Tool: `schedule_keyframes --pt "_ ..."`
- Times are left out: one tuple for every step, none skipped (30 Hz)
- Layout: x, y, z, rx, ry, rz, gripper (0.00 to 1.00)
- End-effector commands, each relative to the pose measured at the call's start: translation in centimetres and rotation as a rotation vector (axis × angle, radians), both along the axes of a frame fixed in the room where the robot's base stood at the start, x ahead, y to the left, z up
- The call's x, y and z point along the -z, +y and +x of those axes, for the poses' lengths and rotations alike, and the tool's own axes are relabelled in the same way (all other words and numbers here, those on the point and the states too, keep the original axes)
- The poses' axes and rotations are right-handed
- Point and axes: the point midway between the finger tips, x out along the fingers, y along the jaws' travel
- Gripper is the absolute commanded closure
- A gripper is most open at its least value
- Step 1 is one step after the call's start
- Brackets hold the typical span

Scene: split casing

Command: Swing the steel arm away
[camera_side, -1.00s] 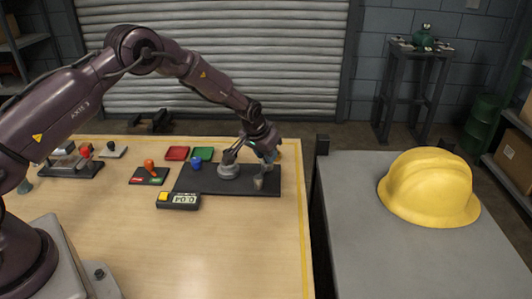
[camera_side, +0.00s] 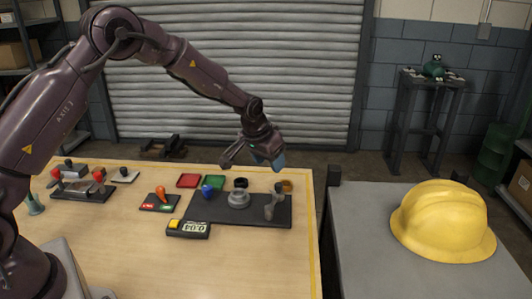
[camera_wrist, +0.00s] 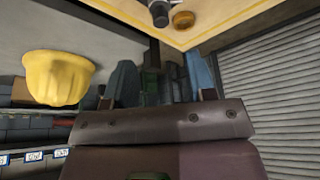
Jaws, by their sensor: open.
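A grey steel arm (camera_side: 274,204) stands upright at the right end of a black base plate (camera_side: 215,207). A grey round casing part (camera_side: 238,200) sits on the plate to its left, with a black ring-like piece behind it. My gripper (camera_side: 255,164) is above and behind the plate, open and empty, apart from the steel arm. In the wrist view my two bluish fingers (camera_wrist: 162,80) are spread wide with nothing held between them. A dark grey rounded end (camera_wrist: 159,12), seemingly of the steel arm, shows at the top edge there.
A blue knob (camera_side: 208,190) is at the plate's left. A yellow-buttoned timer (camera_side: 188,229) lies in front, an orange lever box (camera_side: 160,202) further left. Red and green trays (camera_side: 188,181) lie behind. A yellow helmet (camera_side: 443,222) rests on the separate grey table at right.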

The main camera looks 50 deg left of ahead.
Motion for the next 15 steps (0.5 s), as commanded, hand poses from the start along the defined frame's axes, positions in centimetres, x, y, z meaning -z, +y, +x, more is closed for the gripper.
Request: schedule_keyframes --pt "-0.9 -0.1 -0.3 0.000 -0.001 0.000 0.49" --pt "-1.2 -0.1 -0.5 0.000 -0.001 0.000 0.49" --pt "-1.7 -0.1 -0.7 0.000 -0.001 0.000 0.49" --pt "-1.9 -0.1 -0.8 0.000 0.000 0.000 0.49" --pt "-2.2 -0.1 -0.9 0.000 -0.001 0.000 0.49" --pt "-2.4 -0.2 -1.0 0.000 0.000 0.000 0.49" --pt "-2.5 -0.2 -1.0 0.000 0.001 -0.001 0.49" --pt "-2.6 -0.2 -1.1 0.000 0.001 0.000 0.49" --pt "-2.6 -0.2 -1.2 0.000 0.002 0.000 0.49" --pt "-2.7 -0.2 -1.2 0.000 0.003 0.000 0.49" --pt "-2.7 -0.2 -1.2 0.000 0.003 0.000 0.49" --pt "-2.7 -0.2 -1.2 0.000 0.003 0.000 0.49" --pt "-2.7 -0.2 -1.2 0.000 0.003 0.000 0.49" --pt "-2.7 -0.2 -1.2 0.000 0.003 0.000 0.49" --pt "-2.7 -0.2 -1.2 0.000 0.002 0.000 0.49"
